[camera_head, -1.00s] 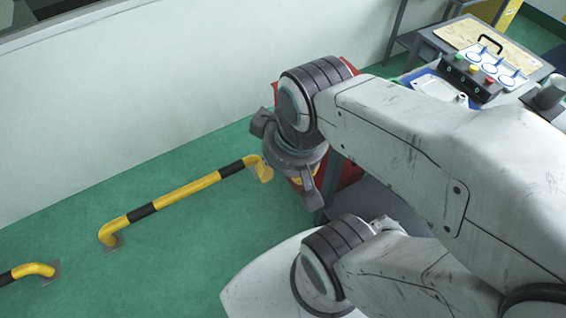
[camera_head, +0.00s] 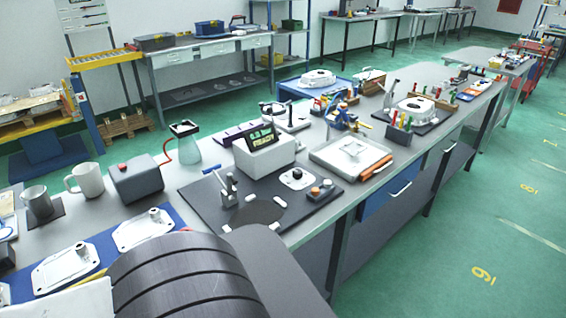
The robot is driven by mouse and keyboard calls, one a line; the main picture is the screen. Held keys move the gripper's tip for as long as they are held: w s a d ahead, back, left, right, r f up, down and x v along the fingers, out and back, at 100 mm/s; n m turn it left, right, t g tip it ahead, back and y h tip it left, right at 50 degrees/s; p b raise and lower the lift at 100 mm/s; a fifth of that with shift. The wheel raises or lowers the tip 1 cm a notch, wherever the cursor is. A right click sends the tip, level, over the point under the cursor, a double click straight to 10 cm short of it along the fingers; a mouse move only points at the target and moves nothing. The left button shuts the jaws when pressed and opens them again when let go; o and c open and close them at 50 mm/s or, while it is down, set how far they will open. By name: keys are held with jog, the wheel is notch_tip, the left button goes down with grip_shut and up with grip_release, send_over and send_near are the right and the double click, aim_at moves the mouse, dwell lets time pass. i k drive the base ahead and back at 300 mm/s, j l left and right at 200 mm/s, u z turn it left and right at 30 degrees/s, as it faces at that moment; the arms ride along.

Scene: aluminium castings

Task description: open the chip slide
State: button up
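No part in view is marked as the chip slide, so I cannot tell for sure which it is. A blue drawer-like front (camera_head: 378,205) with a pale bar handle (camera_head: 400,188) sits under the long grey bench (camera_head: 330,205), right of the middle. It looks flush with the bench's side, with no gap that I can make out. My gripper is not in view. A dark ribbed joint and a grey link of my arm fill the bottom left and hide part of the near bench.
On the bench are a dark mat (camera_head: 205,205) with a small clamp, a white display box (camera_head: 265,155), a white tray (camera_head: 350,150), a grey box (camera_head: 137,180) and mugs. Green floor (camera_head: 450,240) to the right is clear. More benches stand behind.

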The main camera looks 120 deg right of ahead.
aim_at(384, 163)
jog(key=z, duration=5)
jog(key=l+u, duration=0.75)
jog(key=i+l+u, duration=0.2)
jog(key=l+u, duration=0.25)
jog(key=i+l+u, duration=0.15)
jog(key=l+u, duration=0.15)
jog(key=u, duration=0.15)
jog(key=l+u, duration=0.95)
jog(key=i+l+u, duration=0.25)
jog(key=u, duration=0.2)
jog(key=i+l+u, duration=0.15)
jog(key=l+u, duration=0.25)
jog(key=j, duration=0.1)
